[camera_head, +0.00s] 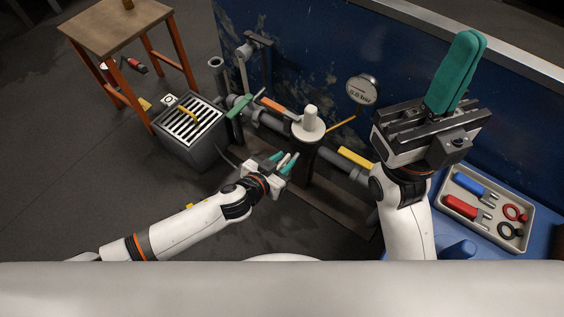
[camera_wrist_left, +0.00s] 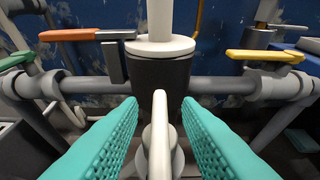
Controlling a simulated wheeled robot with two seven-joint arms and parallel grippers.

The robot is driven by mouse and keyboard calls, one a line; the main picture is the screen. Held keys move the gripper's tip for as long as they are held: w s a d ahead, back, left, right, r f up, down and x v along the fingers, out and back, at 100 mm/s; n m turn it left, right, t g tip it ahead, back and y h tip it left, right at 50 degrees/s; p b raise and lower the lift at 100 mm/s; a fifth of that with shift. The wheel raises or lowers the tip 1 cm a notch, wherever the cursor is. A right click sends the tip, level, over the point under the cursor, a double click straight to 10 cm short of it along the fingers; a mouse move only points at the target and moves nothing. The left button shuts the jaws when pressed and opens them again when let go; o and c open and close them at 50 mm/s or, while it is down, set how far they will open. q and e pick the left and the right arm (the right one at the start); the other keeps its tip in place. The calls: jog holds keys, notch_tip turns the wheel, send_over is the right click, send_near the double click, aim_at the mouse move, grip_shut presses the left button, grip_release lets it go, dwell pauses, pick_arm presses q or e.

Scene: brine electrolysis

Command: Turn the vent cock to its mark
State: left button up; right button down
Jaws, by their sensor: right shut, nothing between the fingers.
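The vent cock is probably the pale lever (camera_wrist_left: 160,130) low on the dark cell body (camera_wrist_left: 160,80); no label or mark shows. In the left wrist view it stands upright between the two teal fingers of my left gripper (camera_wrist_left: 160,140), with a gap on both sides. In the head view my left gripper (camera_head: 285,162) is in front of the cell, with the pale lever between its fingers. My right gripper (camera_head: 462,65) is raised at the right, shut and empty, its teal fingers pointing up.
Green (camera_head: 238,106), orange (camera_head: 271,104) and yellow (camera_head: 355,158) handles sit along the grey pipe. A gauge (camera_head: 362,89) is near the blue wall. A grated box (camera_head: 190,127) and a wooden stool (camera_head: 115,28) stand left. A tray (camera_head: 450,190) of parts lies right.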

pick_arm(q)
grip_shut()
